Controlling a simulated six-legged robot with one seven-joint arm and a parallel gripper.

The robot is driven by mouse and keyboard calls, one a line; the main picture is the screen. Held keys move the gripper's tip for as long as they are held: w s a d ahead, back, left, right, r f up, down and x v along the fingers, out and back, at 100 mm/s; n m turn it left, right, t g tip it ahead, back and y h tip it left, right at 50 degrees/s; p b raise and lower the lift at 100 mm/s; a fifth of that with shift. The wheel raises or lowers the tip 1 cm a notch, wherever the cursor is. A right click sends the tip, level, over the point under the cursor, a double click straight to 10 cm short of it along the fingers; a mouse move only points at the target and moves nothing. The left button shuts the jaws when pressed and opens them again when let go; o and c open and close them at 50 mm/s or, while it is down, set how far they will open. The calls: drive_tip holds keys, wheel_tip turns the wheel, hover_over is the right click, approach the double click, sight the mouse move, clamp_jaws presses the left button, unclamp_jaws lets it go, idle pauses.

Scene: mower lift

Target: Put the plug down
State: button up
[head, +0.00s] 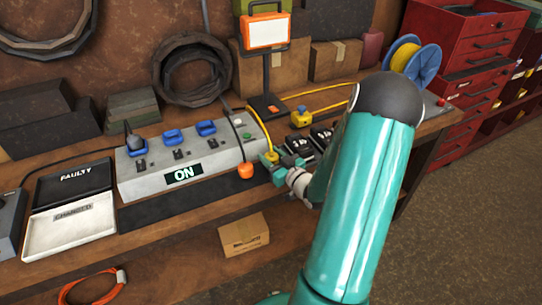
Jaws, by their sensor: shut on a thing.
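My gripper (271,163) is at the right end of the grey power strip (190,160), low over the bench. It is shut on a small yellow plug (270,156), whose yellow cord runs up and back toward the lamp stand. The gripper and arm partly hide the plug, and I cannot tell if it touches the bench. The strip shows a lit "ON" sign, blue socket covers and a black plug (136,144) at its left end.
An orange plug-like piece (245,170) is at the strip's front right. Black battery-like blocks (298,146) and a yellow connector (302,117) are behind the gripper. An orange work lamp (265,32) stands behind. "FAULTY" and "CHARGED" trays (40,232) are left. A cardboard box (243,234) is below.

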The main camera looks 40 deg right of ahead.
drive_tip(key=shift+f, duration=0.15)
drive_tip(key=o, duration=1)
